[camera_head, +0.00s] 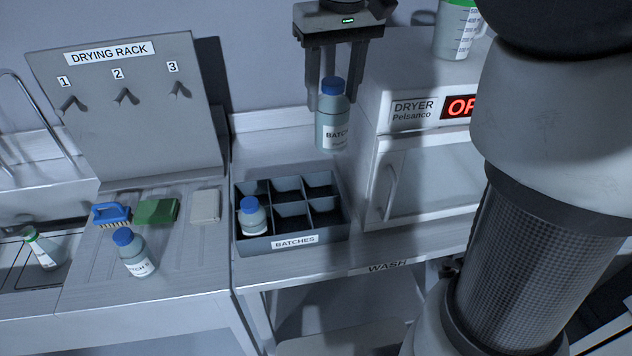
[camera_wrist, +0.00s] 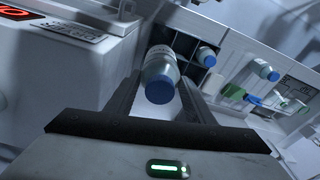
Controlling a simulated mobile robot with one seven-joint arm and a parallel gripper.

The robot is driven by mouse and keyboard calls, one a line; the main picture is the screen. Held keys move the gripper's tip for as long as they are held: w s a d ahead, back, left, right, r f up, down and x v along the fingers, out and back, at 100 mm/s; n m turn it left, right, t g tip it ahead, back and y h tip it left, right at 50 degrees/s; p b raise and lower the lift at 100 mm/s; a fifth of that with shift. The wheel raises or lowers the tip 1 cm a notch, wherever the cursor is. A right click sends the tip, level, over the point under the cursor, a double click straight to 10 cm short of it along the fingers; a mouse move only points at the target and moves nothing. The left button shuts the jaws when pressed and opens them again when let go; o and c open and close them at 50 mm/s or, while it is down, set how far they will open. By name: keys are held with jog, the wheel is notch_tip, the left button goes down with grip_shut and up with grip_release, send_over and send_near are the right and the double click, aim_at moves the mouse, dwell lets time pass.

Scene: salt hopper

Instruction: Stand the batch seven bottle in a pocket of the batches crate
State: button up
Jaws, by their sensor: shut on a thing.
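My gripper (camera_head: 329,95) is shut on a bottle with a blue cap (camera_head: 332,122) and holds it upright, above and behind the right part of the crate. Its label reads "BATCH"; the rest is too small to read. The held bottle also shows between the fingers in the wrist view (camera_wrist: 160,75). The grey batches crate (camera_head: 295,240) stands on the bench, with several pockets in two rows. Another blue-capped bottle (camera_head: 253,217) stands in its front left pocket; the other pockets look empty. A third blue-capped bottle (camera_head: 133,252), labelled "BATCH", stands on the drainboard left of the crate.
The dryer (camera_head: 425,150) stands close to the right of the crate, with a measuring jug (camera_head: 457,32) on top. A drying rack (camera_head: 130,110) is at the back left. A blue brush (camera_head: 111,213), green sponge (camera_head: 156,211) and pale block (camera_head: 205,206) lie before it. A green-capped bottle (camera_head: 41,250) is in the sink.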

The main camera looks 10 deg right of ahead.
jog(key=shift+w+r, duration=0.15)
jog(key=shift+r, duration=0.45)
notch_tip(320, 180, down, 28)
jog(key=b, duration=0.1)
jog(key=shift+r, duration=0.25)
jog(key=shift+f+b, duration=0.15)
jog(key=shift+b, duration=0.2)
jog(key=o, duration=1.7)
jog(key=shift+c, duration=0.2)
